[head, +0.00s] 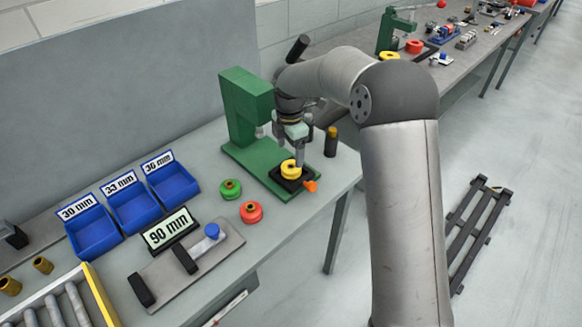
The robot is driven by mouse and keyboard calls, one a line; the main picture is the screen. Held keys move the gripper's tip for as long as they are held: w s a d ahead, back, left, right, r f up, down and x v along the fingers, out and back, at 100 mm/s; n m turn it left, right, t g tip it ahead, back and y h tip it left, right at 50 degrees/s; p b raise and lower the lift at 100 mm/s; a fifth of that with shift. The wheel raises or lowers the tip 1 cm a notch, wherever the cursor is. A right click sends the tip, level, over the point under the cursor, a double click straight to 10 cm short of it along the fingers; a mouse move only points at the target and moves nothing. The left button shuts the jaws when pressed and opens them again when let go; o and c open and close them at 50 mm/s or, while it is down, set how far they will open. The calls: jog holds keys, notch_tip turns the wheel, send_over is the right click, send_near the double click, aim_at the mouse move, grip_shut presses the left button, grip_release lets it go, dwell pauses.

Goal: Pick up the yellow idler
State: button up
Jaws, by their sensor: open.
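The yellow idler (290,172) sits on a black plate (283,184) on the base of a green press (247,112). My gripper (296,152) points down right over the idler, beside the press column. Its jaws are open, and one finger shows at the idler's upper right. Whether the fingers straddle the idler or stay just above it, I cannot tell. A green idler (230,189) and a red idler (251,212) lie on the bench in front of the press.
An orange knob (310,186) stands at the press base's corner, and a dark bottle-like cylinder (331,143) stands behind. Blue bins (92,236), a 90 mm sign (170,230) and a fixture with a blue knob (190,262) are at left. The bench edge lies close on the right.

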aim_at(291, 166)
jog(key=f, duration=0.1)
jog(key=f+p, duration=0.1)
jog(key=f, duration=0.3)
jog(key=shift+s+d+f+p, duration=0.15)
jog(key=shift+s+f+p, duration=0.1)
jog(key=shift+s+p, duration=0.1)
jog(key=shift+r, duration=0.1)
jog(key=c, duration=1.4)
